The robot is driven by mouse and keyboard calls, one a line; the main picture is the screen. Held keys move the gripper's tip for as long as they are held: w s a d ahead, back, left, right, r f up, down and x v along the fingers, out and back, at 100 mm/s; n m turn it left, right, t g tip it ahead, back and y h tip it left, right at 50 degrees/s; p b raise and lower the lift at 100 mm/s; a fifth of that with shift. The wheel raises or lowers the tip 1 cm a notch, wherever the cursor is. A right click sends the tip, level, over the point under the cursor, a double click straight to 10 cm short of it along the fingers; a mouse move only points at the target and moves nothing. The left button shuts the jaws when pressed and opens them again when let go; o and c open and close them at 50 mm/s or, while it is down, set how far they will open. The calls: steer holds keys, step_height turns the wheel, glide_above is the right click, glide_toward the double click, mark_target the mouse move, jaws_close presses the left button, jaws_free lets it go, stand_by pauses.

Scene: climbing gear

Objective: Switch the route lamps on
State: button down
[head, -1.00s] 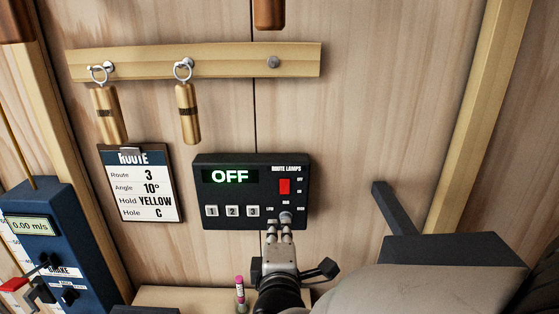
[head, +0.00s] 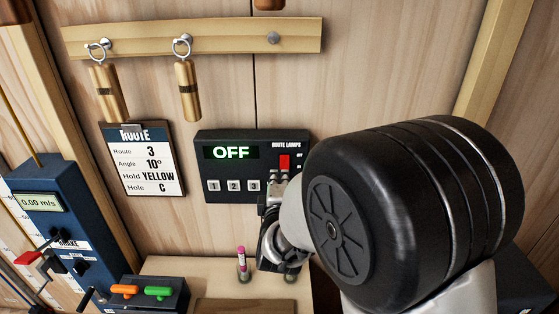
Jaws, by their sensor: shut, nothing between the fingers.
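The black route lamps box (head: 207,168) is mounted on the wooden wall. Its lit display (head: 231,152) reads OFF. A red rocker switch (head: 285,161) sits at its upper right, and three white numbered buttons (head: 233,185) line its lower edge. My gripper (head: 280,176) is shut and empty, with its fingertips at the lower right of the box, just below the red switch. I cannot tell whether they touch the box. The gripper and my arm hide the knob and the right lower corner of the box.
A route card (head: 143,162) reads Route 3, Angle 10°, Hold YELLOW, Hole C. Two wooden cylinders (head: 186,92) hang from a rail (head: 228,40) above. A blue brake box (head: 50,222) stands left. A pink-capped tube (head: 242,262) and a box with orange and green handles (head: 158,292) are below.

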mark_target(285, 162)
steer(key=shift+w+f, duration=0.15)
steer(key=shift+w, duration=1.05)
steer(key=shift+f+b, duration=0.1)
steer(key=shift+b, duration=0.2)
